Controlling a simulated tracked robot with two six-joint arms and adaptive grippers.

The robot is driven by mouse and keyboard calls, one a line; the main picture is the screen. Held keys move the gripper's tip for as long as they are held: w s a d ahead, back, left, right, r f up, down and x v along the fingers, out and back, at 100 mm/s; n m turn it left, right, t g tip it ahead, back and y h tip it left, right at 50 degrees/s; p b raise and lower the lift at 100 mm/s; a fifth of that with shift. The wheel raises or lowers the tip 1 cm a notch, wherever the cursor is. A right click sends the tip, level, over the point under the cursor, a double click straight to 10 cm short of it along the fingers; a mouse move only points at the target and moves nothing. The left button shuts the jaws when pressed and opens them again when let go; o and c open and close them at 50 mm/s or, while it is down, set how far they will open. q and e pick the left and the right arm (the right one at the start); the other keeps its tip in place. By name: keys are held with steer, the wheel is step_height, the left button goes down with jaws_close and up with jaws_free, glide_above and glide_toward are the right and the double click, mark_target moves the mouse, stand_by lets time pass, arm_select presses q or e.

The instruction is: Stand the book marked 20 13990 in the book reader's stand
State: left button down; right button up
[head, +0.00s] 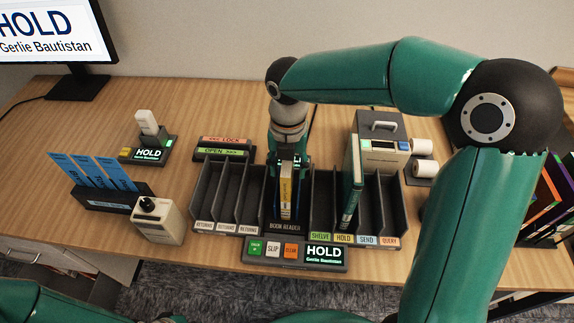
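A book with a yellow and white spine (286,196) stands upright in the book reader (285,226), at the middle of the desk unit. Its markings are too small to read. My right gripper (287,168) points down at the top of this book, with its fingers around the upper part. Whether the fingers press on the book or stand slightly apart cannot be told against the dark stand. A green book (351,185) stands in the slot marked HOLD, right of the reader. My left gripper does not show clearly; only part of that arm is at the bottom left.
The reader's display (324,253) reads HOLD, Gerlie Bautistan. Empty return slots (228,226) are left of the reader. A joystick box (158,222), a blue card rack (105,190) and a scanner in its dock (148,152) stand further left. A printer-like box (380,150) stands behind right.

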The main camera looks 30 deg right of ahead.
step_height(320, 180, up, 12)
steer(key=shift+f, duration=0.1)
stand_by(0.5)
stand_by(0.4)
